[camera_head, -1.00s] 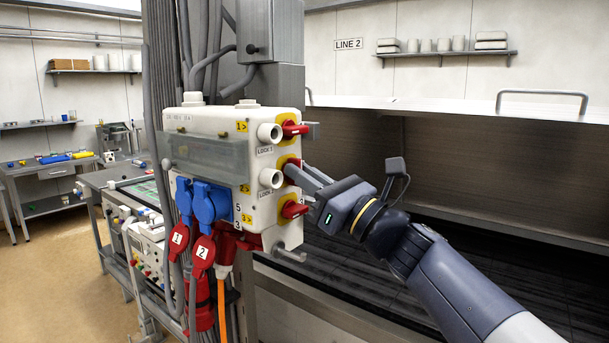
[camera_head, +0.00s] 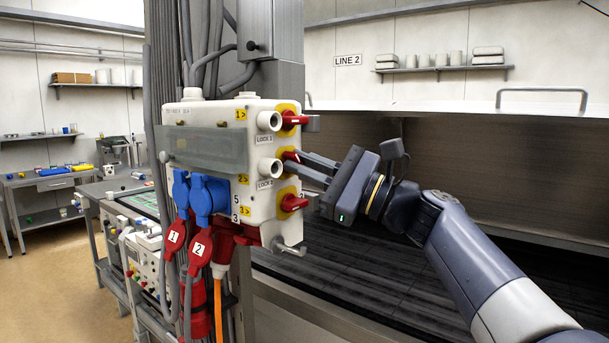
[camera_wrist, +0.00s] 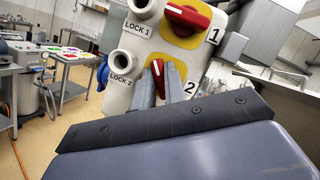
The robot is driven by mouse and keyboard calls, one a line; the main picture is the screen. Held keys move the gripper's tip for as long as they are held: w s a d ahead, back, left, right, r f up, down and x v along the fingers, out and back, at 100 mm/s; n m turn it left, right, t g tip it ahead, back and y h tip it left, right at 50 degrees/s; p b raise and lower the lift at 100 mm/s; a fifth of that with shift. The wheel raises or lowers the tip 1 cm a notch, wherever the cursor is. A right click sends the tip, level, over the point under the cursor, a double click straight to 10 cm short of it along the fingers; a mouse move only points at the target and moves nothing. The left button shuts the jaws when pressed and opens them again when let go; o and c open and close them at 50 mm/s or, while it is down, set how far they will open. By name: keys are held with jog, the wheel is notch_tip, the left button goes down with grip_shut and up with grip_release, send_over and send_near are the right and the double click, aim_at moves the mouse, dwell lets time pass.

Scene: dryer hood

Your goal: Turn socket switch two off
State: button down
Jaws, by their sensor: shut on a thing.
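The white socket box (camera_head: 262,208) hangs on the grey column, with three red rotary switches on yellow plates down its right side. Socket switch two (camera_head: 290,156) is the middle one, beside the LOCK 2 barrel. My gripper (camera_head: 297,161) reaches it from the right, its two fingers shut around the red handle. In the wrist view the handle of switch two (camera_wrist: 158,70) shows between the fingers, in line with them, beside the label 2. Its lower part is hidden by the fingers. Switch one (camera_wrist: 186,16) sits above it with its handle crosswise.
Switch one (camera_head: 294,120) is close above my gripper and switch three (camera_head: 293,203) close below. Blue plugs (camera_head: 209,198) and red tags hang at the box's lower left. A metal hood edge (camera_head: 450,112) runs behind my arm.

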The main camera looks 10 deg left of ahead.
jog(key=n+g+h, duration=0.1)
jog(key=n, duration=0.3)
jog(key=n+g+h, duration=0.1)
jog(key=n, duration=0.2)
jog(key=n+g+h+p, duration=0.1)
jog(key=n, duration=0.3)
jog(key=shift+n, duration=0.3)
jog(key=shift+h, duration=0.3)
jog(key=c, duration=1.5)
grip_release()
jog(key=shift+o, duration=0.2)
jog(key=d+b, duration=0.1)
jog(key=d, duration=0.9)
jog(key=shift+d+b, duration=0.35)
jog(key=shift+d, duration=0.05)
